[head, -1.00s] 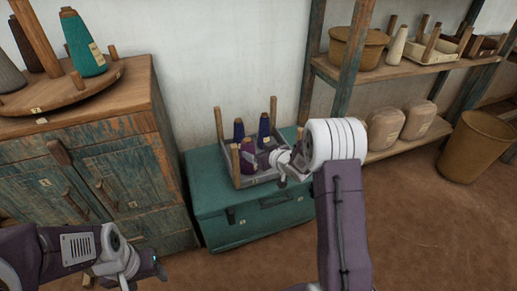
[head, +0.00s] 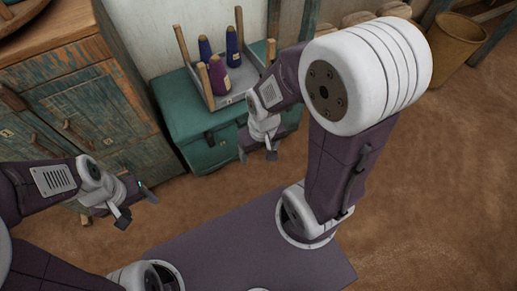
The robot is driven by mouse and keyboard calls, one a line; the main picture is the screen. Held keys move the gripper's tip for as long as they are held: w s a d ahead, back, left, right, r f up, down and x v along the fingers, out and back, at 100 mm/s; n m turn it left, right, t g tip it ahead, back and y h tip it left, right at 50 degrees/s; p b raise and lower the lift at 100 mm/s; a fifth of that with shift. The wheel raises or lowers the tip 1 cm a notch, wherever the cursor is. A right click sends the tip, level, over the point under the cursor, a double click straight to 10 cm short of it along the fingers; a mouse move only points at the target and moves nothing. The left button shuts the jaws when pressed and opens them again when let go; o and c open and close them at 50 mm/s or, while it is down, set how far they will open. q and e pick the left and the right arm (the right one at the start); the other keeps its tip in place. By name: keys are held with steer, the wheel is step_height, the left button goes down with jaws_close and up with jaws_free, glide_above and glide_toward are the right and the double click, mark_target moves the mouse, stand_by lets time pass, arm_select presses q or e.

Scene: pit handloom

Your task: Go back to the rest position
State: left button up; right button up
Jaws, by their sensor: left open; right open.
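My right gripper (head: 257,153) hangs open and empty in front of the teal chest, below and apart from the grey peg tray. Its arm is folded back over my base, with the elbow high. My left gripper (head: 136,204) is open and empty in front of the wooden cabinet, low at the left. Neither gripper touches anything that I can see.
The teal chest (head: 208,156) carries a grey peg tray (head: 235,99) with a purple cone (head: 218,76) and two blue cones (head: 205,48). The wooden cabinet (head: 60,85) stands at the left. A brown basket (head: 454,42) is at the upper right. The floor at the right is clear.

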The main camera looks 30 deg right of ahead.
step_height(320, 180, up, 33)
steer(key=p, duration=3.3)
steer(key=shift+w, duration=0.15)
